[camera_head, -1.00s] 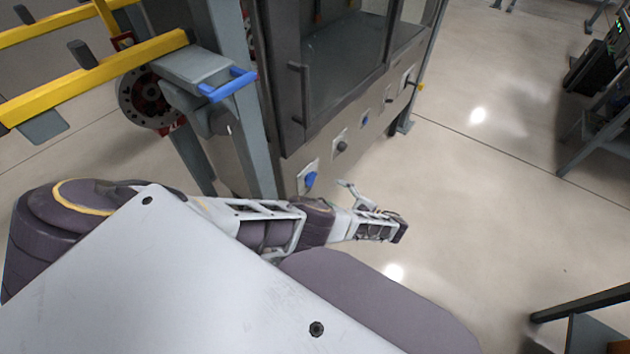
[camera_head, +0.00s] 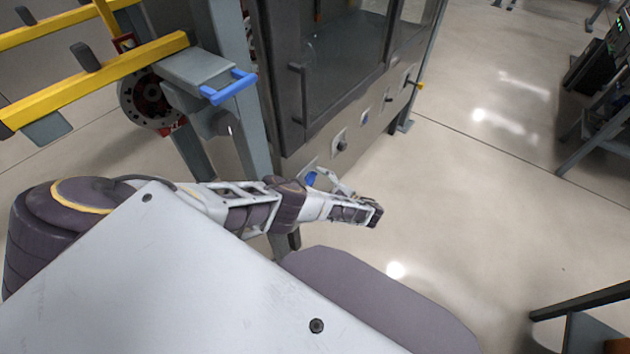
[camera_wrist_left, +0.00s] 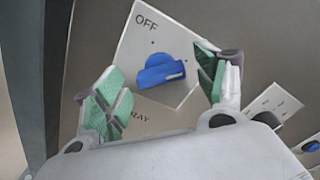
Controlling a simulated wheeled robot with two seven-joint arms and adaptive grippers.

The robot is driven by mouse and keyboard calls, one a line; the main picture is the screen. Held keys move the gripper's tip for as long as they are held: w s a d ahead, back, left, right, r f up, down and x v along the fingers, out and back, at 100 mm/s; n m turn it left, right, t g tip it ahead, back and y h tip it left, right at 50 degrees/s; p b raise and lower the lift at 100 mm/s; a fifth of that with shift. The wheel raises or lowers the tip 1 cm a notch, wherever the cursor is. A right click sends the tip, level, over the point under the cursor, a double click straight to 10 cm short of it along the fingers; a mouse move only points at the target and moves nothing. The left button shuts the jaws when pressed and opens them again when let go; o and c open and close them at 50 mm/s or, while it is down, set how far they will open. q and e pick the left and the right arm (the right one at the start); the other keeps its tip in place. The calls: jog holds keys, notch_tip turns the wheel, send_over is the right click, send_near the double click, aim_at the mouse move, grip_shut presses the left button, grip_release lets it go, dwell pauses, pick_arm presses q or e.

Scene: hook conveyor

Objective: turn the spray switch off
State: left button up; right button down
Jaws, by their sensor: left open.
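The spray switch is a blue knob (camera_wrist_left: 160,72) on a pale plate (camera_wrist_left: 140,45) marked "OFF", with "RAY" readable below it in the left wrist view. In the head view the blue knob (camera_head: 311,178) shows just behind my left gripper (camera_head: 345,187). In the left wrist view my left gripper (camera_wrist_left: 160,92) is open, with one green-padded finger at each side of the knob. The right pad overlaps the plate's edge. I cannot tell whether either finger touches the knob. My right gripper is not in view.
The switch is on the lower panel of a grey glazed cabinet (camera_head: 345,100). Another knob (camera_head: 341,143) is farther along this panel. A post (camera_head: 240,90) and a blue-handled bracket (camera_head: 228,88) stand to the left.

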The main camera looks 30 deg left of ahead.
pick_arm(q)
jog(key=shift+a, duration=0.55)
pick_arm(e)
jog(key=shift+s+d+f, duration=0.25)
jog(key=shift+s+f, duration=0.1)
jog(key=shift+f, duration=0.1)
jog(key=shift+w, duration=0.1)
pick_arm(q)
jog(key=c, duration=1)
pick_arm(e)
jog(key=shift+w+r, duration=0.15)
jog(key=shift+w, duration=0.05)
